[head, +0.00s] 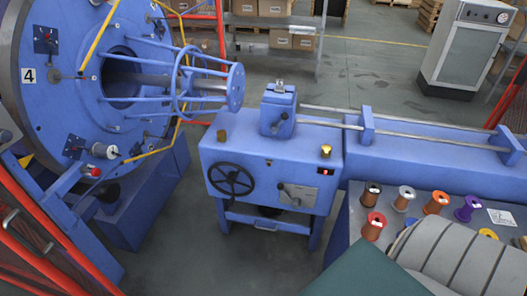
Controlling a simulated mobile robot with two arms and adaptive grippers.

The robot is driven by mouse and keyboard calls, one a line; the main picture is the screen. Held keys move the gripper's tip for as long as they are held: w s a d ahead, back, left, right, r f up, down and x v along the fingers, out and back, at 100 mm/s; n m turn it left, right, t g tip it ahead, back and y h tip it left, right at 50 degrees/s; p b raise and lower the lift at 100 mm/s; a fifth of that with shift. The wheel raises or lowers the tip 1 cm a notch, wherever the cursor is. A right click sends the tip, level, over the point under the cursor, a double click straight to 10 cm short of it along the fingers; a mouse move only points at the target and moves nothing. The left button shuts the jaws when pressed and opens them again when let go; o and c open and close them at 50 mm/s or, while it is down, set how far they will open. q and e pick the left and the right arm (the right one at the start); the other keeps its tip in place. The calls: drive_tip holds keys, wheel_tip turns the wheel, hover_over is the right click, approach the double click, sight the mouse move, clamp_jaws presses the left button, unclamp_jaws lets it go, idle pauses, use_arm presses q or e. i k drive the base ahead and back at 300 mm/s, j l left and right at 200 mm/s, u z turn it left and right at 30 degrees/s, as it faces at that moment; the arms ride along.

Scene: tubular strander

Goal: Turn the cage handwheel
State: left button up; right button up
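The handwheel (231,180) is a black spoked wheel on the left part of the front face of a blue machine housing (270,150). It faces the camera and nothing covers it. The blue cage disc (75,85), with a white plate marked 4, stands to the left of the housing. A blue open frame of rods and rings (200,80) juts from its centre toward the right. Neither of my grippers is in view, and nothing touches the handwheel.
Spools (405,198) stand on a table at the right. Red fence bars (40,230) run along the left edge. Grey floor (215,265) lies open before the housing.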

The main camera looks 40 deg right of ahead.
sight(231, 180)
drive_tip(key=z, duration=0.45)
drive_tip(key=i+j, duration=0.1)
drive_tip(key=j, duration=0.45)
drive_tip(key=i+j+z, duration=0.1)
drive_tip(key=j, duration=0.4)
drive_tip(key=i+j+z, duration=0.1)
drive_tip(key=j, duration=0.45)
drive_tip(key=i+j, duration=0.1)
drive_tip(key=j, duration=0.45)
